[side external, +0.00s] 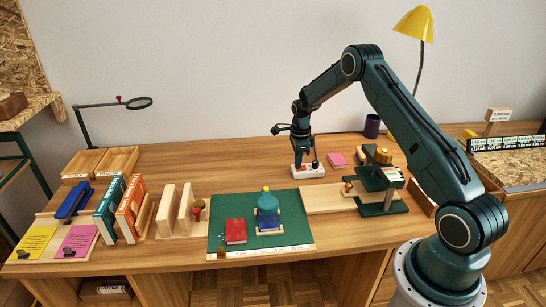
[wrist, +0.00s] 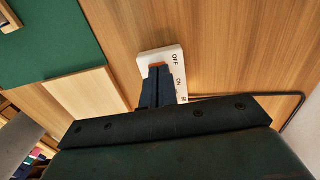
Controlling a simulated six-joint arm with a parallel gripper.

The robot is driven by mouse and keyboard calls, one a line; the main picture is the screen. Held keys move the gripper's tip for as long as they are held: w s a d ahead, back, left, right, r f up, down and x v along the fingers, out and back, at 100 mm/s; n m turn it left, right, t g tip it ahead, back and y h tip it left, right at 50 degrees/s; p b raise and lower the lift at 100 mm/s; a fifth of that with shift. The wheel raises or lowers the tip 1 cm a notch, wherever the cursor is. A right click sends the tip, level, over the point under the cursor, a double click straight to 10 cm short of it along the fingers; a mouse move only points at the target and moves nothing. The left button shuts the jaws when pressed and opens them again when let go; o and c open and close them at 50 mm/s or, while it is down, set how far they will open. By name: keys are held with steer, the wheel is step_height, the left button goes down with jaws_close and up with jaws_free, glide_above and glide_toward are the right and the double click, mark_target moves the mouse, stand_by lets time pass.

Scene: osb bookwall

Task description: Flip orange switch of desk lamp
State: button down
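The desk lamp (side external: 415,24) has a yellow shade on a thin dark stem at the back right. A white switch box (side external: 309,171) lies on the table; in the wrist view (wrist: 176,60) it carries the printed words OFF and ON. A bit of the orange switch (wrist: 157,65) shows just past my fingertips, and the rest is hidden behind them. My gripper (side external: 304,165) points down over the box, and its fingers look closed together in the wrist view (wrist: 157,72). I cannot tell whether the tips touch the switch.
A green press-like device (side external: 381,185) stands right of the box, and a pink pad (side external: 337,159) lies behind. A dark cable (wrist: 290,96) runs from the box.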

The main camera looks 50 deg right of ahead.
mark_target(302, 167)
steer(key=shift+s+d+f, duration=0.2)
steer(key=shift+s+d, duration=0.35)
steer(key=shift+s, duration=0.25)
steer(key=shift+r, duration=0.15)
steer(key=shift+w+r, duration=0.15)
steer(key=shift+r, duration=0.45)
step_height(302, 167, up, 13)
steer(key=shift+w+a, duration=0.4)
steer(key=shift+w, duration=0.05)
stand_by(0.3)
